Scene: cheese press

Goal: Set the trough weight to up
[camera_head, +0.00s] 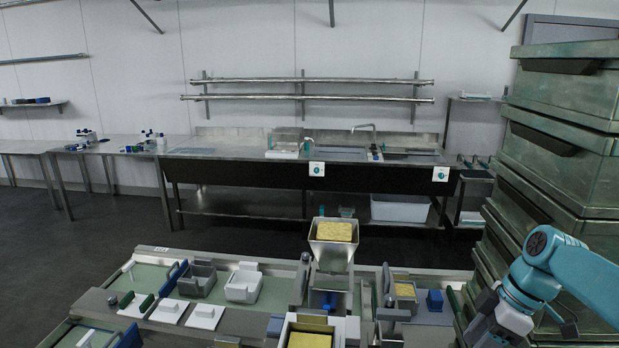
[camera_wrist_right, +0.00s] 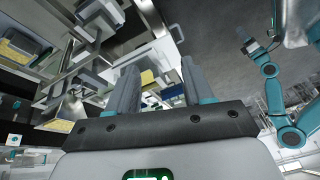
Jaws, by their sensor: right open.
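A metal hopper (camera_head: 333,253) filled with yellow curd stands at the middle of the bench. Below it, an open box (camera_head: 281,339) with yellow curd (camera_head: 309,341) is cut off by the bottom edge. A smaller box with yellow curd (camera_head: 405,290) sits to the right, near a blue block (camera_head: 435,300). I cannot tell which part is the trough weight or how it is set. My right gripper (camera_wrist_right: 158,78) is open and empty, its fingers apart. In the head view my right arm comes in at the lower right, beside the bench. My left gripper is not seen.
Green metal bins (camera_head: 560,170) are stacked high at the right, close to my right arm. White and grey trays (camera_head: 243,287) and small blocks lie on the left of the bench. A sink counter (camera_head: 320,160) stands behind, with open dark floor between.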

